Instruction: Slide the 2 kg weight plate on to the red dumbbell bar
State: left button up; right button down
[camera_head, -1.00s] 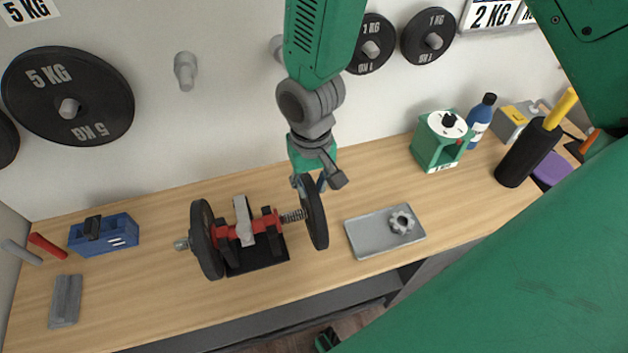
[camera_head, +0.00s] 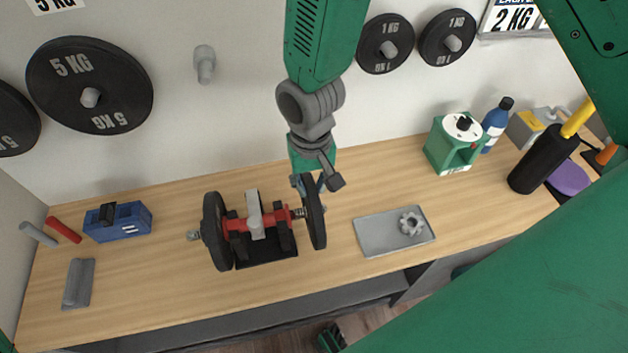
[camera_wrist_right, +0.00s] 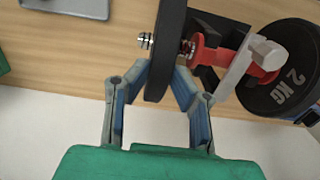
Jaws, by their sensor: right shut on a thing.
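The red dumbbell bar (camera_head: 238,224) lies in a black cradle (camera_head: 270,252) with a grey clamp (camera_head: 256,215) over its middle. A black plate (camera_head: 213,230) sits on its left end; in the right wrist view the far plate (camera_wrist_right: 290,70) reads 2 KG. My right gripper (camera_head: 309,187) is shut on the rim of another black weight plate (camera_head: 316,220), held upright at the bar's right end. In the right wrist view this plate (camera_wrist_right: 168,50) is edge-on between the fingers, with bar thread (camera_wrist_right: 146,41) showing on both sides of it. My left gripper is not in view.
A grey tray (camera_head: 375,238) with a star-shaped collar (camera_head: 411,223) lies to the right. A blue box (camera_head: 118,222) stands left. A green device (camera_head: 455,145), blue bottle (camera_head: 496,122) and black cylinder (camera_head: 543,157) stand at the back right. Plates hang on the wall.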

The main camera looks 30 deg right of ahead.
jog(key=shift+w+a+p, duration=0.2)
jog(key=shift+a, duration=0.65)
jog(key=shift+w+a+p, duration=0.2)
jog(key=shift+a, duration=0.65)
jog(key=c, duration=1.3)
grip_release()
notch_tip(320, 180, up, 12)
jog(key=shift+w, duration=0.1)
